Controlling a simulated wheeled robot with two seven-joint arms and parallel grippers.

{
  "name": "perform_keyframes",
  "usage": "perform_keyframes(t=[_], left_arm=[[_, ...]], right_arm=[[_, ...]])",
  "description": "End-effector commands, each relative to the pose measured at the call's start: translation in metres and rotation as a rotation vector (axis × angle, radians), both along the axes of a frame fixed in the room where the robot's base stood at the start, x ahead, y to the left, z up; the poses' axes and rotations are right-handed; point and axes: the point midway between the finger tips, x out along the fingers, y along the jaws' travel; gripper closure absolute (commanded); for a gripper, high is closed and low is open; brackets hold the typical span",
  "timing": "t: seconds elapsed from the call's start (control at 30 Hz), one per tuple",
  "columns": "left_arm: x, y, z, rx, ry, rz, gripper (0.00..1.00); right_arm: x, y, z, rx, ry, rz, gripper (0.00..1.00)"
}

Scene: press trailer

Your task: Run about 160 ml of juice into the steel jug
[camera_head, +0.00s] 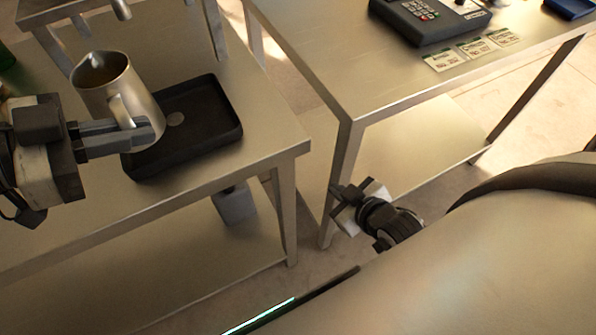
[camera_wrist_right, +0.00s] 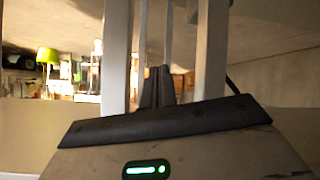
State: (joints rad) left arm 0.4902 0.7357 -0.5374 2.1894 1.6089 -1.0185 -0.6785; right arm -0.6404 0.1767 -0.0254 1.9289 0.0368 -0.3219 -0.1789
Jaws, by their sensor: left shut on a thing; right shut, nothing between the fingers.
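The steel jug (camera_head: 104,82) is in the head view at the upper left, tilted slightly, with a small dark orange-brown patch inside its mouth. My left gripper (camera_head: 140,136) is shut on the jug's handle and holds it above or beside the black drip tray (camera_head: 215,140). I cannot tell whether the jug touches the tray. A metal spout (camera_head: 121,8) shows at the top edge, above and right of the jug. My right gripper (camera_head: 362,200) is shut and empty, low beside the tables; its fingers also show in the right wrist view (camera_wrist_right: 158,85).
The jug's steel table (camera_head: 270,140) has a lower shelf. A second steel table (camera_head: 340,60) at the right carries a card terminal (camera_head: 425,18) and several label cards (camera_head: 472,50). A grey box (camera_head: 234,204) stands below. A narrow gap separates the tables.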

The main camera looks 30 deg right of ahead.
Motion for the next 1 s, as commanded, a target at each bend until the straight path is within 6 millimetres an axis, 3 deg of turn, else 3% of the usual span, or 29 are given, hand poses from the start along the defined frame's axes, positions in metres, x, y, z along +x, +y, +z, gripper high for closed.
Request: perform_keyframes(t=[0.03,0.1,0.3,0.67,1.0], left_arm=[[0.0,0.0,0.001,-0.003,-0.004,0.0,1.0],[0.0,0.0,0.001,-0.003,-0.004,0.0,1.0],[0.0,0.0,0.001,-0.003,-0.004,0.0,1.0],[0.0,0.0,0.004,-0.003,-0.006,0.0,1.0],[0.0,0.0,0.043,-0.002,-0.01,-0.001,1.0]], right_arm=[[0.001,0.023,0.008,0.039,0.004,0.032,1.0],[-0.001,0.051,0.016,0.091,0.018,0.065,1.0],[-0.01,0.105,0.036,0.195,0.049,0.128,1.0],[-0.014,0.103,0.04,0.303,0.055,0.029,1.0],[-0.014,0.103,0.039,0.301,0.055,0.029,1.0]])
